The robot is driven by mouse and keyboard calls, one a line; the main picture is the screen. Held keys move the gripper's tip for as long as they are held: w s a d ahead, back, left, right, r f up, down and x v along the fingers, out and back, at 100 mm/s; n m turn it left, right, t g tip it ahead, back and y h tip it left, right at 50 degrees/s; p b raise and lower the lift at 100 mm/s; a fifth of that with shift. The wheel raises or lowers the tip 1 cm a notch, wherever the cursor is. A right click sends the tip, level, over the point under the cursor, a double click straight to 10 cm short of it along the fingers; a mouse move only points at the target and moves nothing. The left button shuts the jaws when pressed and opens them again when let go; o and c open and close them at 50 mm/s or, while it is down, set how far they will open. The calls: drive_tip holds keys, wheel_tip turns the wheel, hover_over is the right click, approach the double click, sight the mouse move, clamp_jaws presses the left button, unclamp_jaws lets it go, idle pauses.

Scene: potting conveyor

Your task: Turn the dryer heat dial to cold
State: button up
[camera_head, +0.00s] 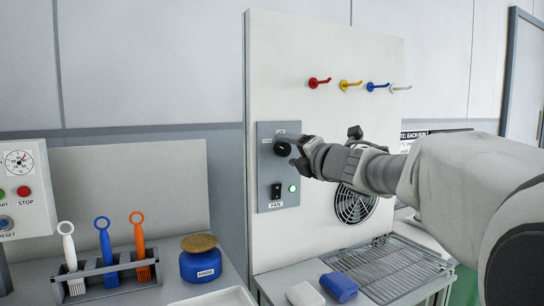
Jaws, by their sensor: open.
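The dryer's grey control panel (263,182) is mounted on a white upright board. The black heat dial (282,149) sits at the panel's upper part, and its pointer and label are too small and covered to read. My gripper (294,152) is at the dial from the right, and its fingers overlap the dial's right side in the view. I cannot tell whether they touch it. My gripper is open.
A round fan grille (356,204) is right of the panel, partly behind my arm. Coloured hooks (319,82) stick out above. Below are a wire rack (390,268), a blue block (339,286) and a white block (305,294). A brush holder (108,281) and blue pot (201,264) stand left.

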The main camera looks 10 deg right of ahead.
drive_tip(key=p+v, duration=0.2)
drive_tip(key=v, duration=1.4)
drive_tip(key=shift+s+p, duration=0.25)
drive_tip(key=shift+p, duration=0.15)
